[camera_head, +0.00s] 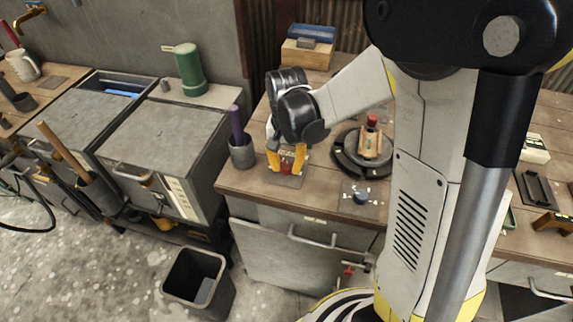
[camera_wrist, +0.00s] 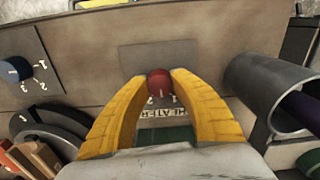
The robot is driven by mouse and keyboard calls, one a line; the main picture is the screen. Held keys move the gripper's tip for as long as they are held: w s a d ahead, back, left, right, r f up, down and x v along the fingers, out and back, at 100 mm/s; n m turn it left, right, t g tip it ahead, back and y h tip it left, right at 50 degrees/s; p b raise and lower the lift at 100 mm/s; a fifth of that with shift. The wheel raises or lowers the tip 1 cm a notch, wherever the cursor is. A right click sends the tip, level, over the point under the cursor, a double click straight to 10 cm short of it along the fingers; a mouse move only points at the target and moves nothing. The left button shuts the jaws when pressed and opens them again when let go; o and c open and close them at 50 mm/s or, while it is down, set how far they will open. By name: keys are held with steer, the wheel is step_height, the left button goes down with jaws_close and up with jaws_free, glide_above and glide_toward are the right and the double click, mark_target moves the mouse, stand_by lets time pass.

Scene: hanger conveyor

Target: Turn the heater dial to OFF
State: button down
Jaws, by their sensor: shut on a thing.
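The heater dial (camera_head: 287,168) is a red knob on a small grey plate on the wooden bench. In the wrist view the red knob (camera_wrist: 159,83) sits between the yellow fingertips. The HEATER label (camera_wrist: 163,112) shows upside down just below it, with a 1 and a 2 near the knob. A small pale mark shows on the knob, but I cannot tell which setting it points to. My gripper (camera_head: 287,160) reaches down from above and is shut on the knob. The fingers hide the plate's sides, and no OFF mark is legible.
A grey cup (camera_head: 242,153) with a purple handle stands close left of my gripper. A blue dial (camera_head: 361,198) with numbers lies to the right. A round dark fixture (camera_head: 346,158) with a red-topped piece stands behind it. A black bin (camera_head: 197,282) stands on the floor.

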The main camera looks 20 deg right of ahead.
steer(key=n, duration=0.4)
steer(key=shift+n, duration=0.3)
steer(key=n, duration=0.3)
steer(key=shift+n, duration=0.3)
steer(key=n, duration=0.4)
steer(key=shift+n, duration=2.2)
steer(key=c, duration=1)
jaws_free()
